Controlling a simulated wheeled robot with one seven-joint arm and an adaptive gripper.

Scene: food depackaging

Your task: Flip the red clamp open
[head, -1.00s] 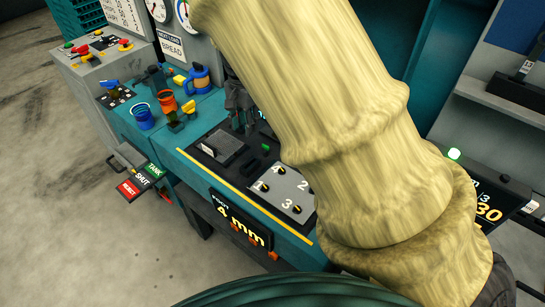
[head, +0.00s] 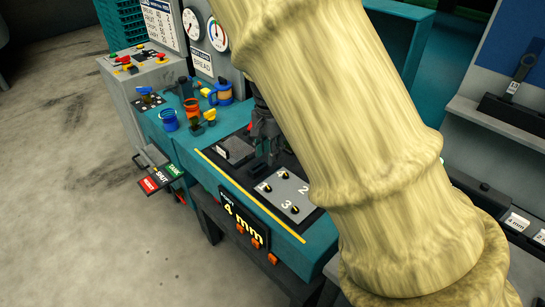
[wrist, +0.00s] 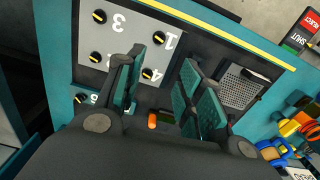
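My gripper (head: 264,140) is over the black panel of the teal bench in the head view. In the wrist view its two green-padded fingers (wrist: 168,82) are apart, with nothing between the pads. A small orange-red piece (wrist: 152,119) lies on the panel beside a dark green piece (wrist: 168,117), just below the fingers in the picture. It may be the red clamp; its shape is too small to tell whether it is open or shut. In the head view this spot is hidden by my gripper.
A grey plate with numbered black-yellow knobs (head: 287,191) and a mesh block (head: 236,150) flank my gripper. A "4 mm" display (head: 243,221) is on the bench front.

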